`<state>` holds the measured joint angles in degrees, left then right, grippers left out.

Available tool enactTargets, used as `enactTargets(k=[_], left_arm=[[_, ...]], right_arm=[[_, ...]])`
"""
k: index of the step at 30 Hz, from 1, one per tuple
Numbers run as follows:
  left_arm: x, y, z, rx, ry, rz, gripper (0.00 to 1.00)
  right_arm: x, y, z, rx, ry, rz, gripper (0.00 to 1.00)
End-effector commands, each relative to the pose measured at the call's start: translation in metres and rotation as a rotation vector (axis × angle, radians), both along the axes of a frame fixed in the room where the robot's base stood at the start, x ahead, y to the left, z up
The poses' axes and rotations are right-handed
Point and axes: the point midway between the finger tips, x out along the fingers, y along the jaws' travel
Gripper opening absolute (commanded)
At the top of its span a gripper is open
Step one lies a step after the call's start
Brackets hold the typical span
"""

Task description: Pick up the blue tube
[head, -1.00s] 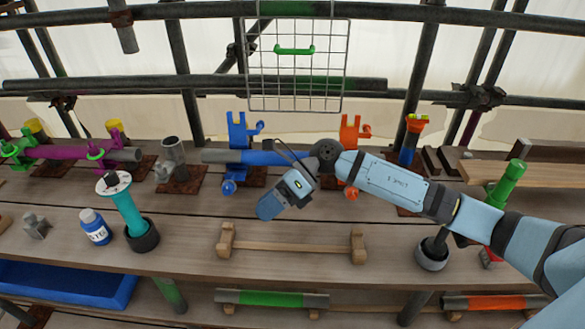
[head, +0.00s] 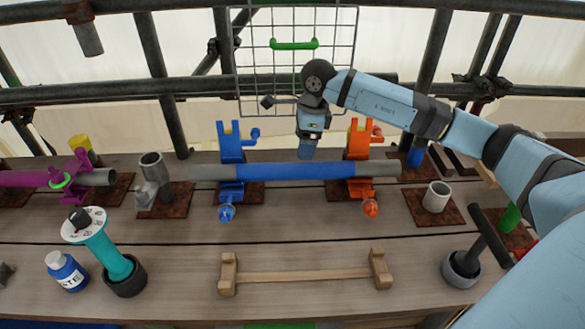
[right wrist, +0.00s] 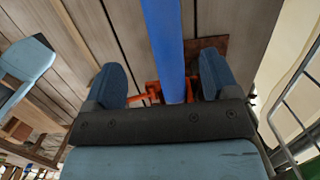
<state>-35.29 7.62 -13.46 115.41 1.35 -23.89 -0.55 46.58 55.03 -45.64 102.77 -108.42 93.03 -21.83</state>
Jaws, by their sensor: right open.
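The blue tube (head: 275,171) lies level across the bench, with grey end sections. It rests in a blue clamp stand (head: 231,150) and an orange clamp stand (head: 360,148). My right gripper (head: 306,153) points down at the tube's middle, near its far side in the head view. In the right wrist view the blue tube (right wrist: 164,35) runs between the two open fingers of my right gripper (right wrist: 163,80). I see no finger closed on it. The fingertips are partly hidden in the head view. My left gripper is not in view.
A wooden cradle (head: 305,276) stands in front. A teal post (head: 108,252) and a blue bottle (head: 67,271) stand front left. A grey socket (head: 437,197) is at right. Bench space between tube and cradle is clear.

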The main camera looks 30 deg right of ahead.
Motion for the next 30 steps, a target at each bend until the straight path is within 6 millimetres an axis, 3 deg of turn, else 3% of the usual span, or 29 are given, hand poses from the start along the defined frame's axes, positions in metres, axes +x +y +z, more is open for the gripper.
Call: enactTargets(k=[6,16,24,30], left_arm=[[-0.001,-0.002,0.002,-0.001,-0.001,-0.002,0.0],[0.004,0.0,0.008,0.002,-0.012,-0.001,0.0],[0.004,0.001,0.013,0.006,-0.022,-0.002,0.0],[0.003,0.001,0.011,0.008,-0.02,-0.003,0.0]], right_arm=[[0.003,0.006,-0.039,0.002,0.003,-0.001,0.81],[0.007,0.009,-0.061,0.002,0.002,-0.001,0.81],[0.013,0.016,-0.098,0.002,0.002,-0.001,0.81],[0.013,0.016,-0.101,0.002,0.0,0.0,0.81]])
